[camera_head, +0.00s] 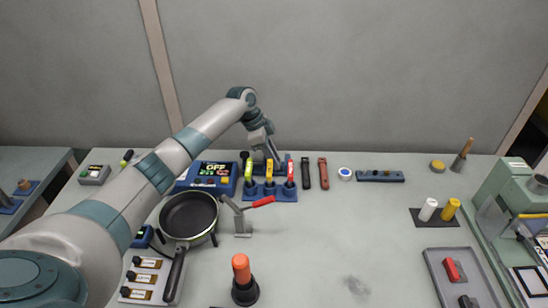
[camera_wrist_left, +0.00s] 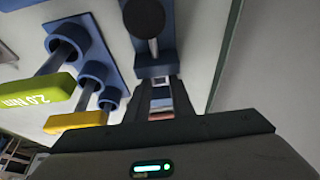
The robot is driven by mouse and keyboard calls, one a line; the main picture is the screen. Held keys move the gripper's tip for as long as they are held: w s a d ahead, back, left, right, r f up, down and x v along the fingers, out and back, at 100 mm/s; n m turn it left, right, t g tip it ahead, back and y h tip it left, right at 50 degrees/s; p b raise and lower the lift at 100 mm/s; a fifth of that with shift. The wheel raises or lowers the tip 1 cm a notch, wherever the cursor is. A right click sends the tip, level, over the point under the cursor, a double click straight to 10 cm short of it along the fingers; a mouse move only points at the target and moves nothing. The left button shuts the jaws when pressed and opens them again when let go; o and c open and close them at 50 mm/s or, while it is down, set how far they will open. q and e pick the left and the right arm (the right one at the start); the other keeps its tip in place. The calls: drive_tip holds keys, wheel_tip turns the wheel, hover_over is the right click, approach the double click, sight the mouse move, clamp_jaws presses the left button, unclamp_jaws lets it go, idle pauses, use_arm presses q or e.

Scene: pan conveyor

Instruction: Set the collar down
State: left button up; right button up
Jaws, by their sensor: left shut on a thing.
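My left gripper (camera_head: 274,160) is at the back of the bench, just behind the rack of drivers. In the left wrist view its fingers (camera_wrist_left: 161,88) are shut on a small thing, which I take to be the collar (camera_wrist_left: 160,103). Only a pale and reddish bit of it shows, so its shape and whether it touches anything below are unclear. A blue block with a dark round knob (camera_wrist_left: 145,18) lies just beyond the fingertips. The collar cannot be made out in the head view. My right gripper is not in view.
The blue driver rack (camera_head: 269,195) holds green, yellow and red drivers close by the gripper. A blue device reading OFF (camera_head: 215,172) is left of it. A pan (camera_head: 188,215) and a red-handled clamp (camera_head: 243,222) stand in front.

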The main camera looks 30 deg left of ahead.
use_arm(q)
drive_tip(key=shift+f, duration=0.1)
drive_tip(key=o, duration=1)
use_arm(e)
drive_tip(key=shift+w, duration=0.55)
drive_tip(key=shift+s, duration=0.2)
use_arm(q)
drive_tip(key=shift+a+r, duration=0.15)
drive_tip(key=shift+r, duration=0.25)
drive_tip(key=b+v, duration=0.2)
drive_tip(key=v, duration=0.9)
drive_tip(key=shift+r, duration=0.15)
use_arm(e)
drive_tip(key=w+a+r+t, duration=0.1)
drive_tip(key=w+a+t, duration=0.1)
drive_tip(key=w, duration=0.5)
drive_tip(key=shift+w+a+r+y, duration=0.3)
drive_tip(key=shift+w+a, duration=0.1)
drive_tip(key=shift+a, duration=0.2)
